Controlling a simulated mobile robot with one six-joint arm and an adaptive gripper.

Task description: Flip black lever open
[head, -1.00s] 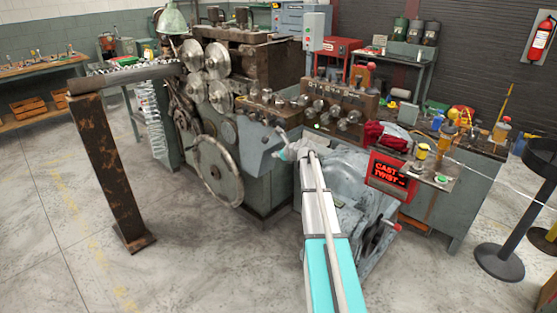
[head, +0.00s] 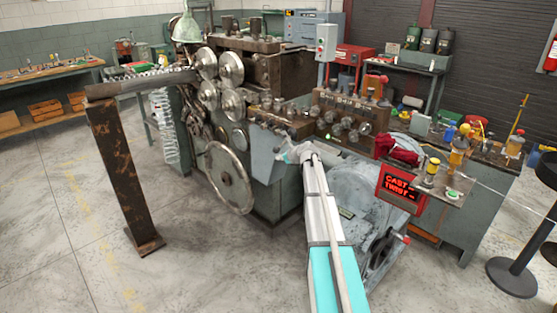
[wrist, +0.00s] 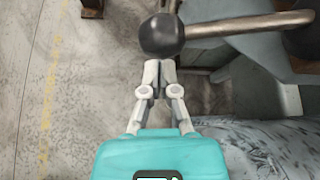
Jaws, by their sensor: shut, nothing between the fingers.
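The black lever shows in the wrist view as a round black ball knob (wrist: 161,36) on a bare metal rod (wrist: 245,24) that runs off to the right. My gripper (wrist: 160,66) is shut and empty. Its fingertips are right at the near side of the knob, overlapping its lower edge in the picture; I cannot tell if they touch. The knob is too small there to pick out surely.
The coiling machine has a large handwheel (head: 228,178) left of my arm and a control block with several knobs (head: 345,118) behind it. A red lit display (head: 397,190) and a grey rounded housing (head: 365,200) are to the right. Open floor lies at left.

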